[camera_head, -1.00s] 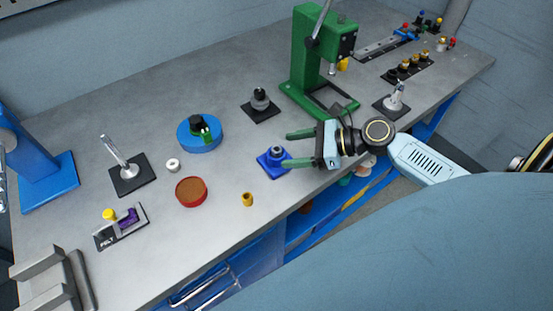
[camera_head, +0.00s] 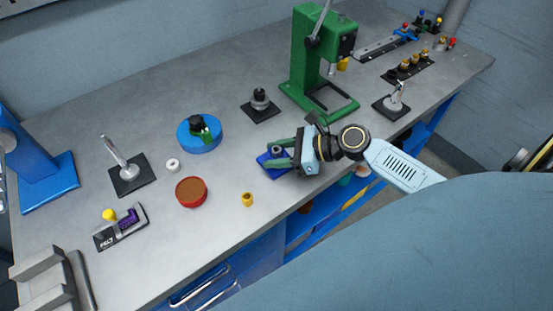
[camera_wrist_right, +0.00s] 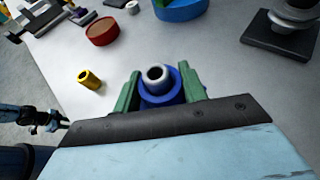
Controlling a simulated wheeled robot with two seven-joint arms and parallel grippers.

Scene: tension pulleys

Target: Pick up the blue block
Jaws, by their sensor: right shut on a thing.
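The blue block (camera_head: 270,160) sits on the grey workbench near its front edge, with a grey cylindrical piece on top. My right gripper (camera_head: 278,157) reaches it from the right, its green fingers on either side of it. In the right wrist view the blue block (camera_wrist_right: 160,97) is round around a pale ring-shaped top and sits between the two green fingers (camera_wrist_right: 158,92). The gripper is shut on it. The block's lower part is hidden by the gripper.
A small yellow part (camera_head: 247,199) and a red round dish (camera_head: 191,191) lie to the left. A blue round dish (camera_head: 199,134) and a grey knob on a black base (camera_head: 260,104) stand behind. A green press (camera_head: 318,65) stands at the back right.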

